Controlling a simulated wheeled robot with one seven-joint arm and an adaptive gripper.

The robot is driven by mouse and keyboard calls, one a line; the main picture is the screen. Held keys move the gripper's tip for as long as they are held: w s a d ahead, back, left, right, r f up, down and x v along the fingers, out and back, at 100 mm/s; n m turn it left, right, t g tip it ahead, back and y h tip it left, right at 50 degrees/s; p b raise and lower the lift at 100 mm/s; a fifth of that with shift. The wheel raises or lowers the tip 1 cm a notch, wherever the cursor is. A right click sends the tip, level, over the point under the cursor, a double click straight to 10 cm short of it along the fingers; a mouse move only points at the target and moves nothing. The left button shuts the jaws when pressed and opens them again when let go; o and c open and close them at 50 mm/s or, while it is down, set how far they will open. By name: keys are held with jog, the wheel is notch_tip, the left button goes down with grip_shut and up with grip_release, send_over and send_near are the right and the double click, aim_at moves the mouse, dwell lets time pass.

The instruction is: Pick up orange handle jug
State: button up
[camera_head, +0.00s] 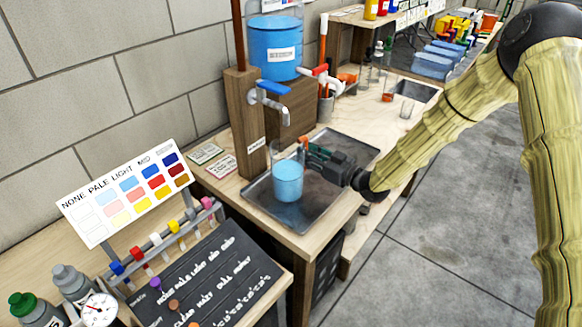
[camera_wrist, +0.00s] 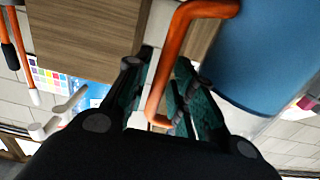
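The jug (camera_head: 288,183) holds blue liquid and sits upright in the metal sink tray, below the tap. Its orange handle (camera_head: 303,141) shows only as a small bit in the head view, mostly hidden by my gripper (camera_head: 318,155). In the wrist view the bent orange handle (camera_wrist: 165,75) passes between the green fingers of my gripper (camera_wrist: 166,72), which close in on both sides of it. The blue jug body (camera_wrist: 262,55) fills the upper right there. The jug looks to be resting on the tray; any small gap beneath is too small to tell.
The metal tray (camera_head: 336,195) is set into the wooden bench. A tap (camera_head: 270,97) on a wooden post (camera_head: 245,125) overhangs the jug, with a blue tank (camera_head: 276,45) behind. A colour chart (camera_head: 128,193) and test tubes stand at left. The floor at right is clear.

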jog(key=shift+w+a, duration=0.3)
jog(key=shift+a, duration=0.25)
grip_shut()
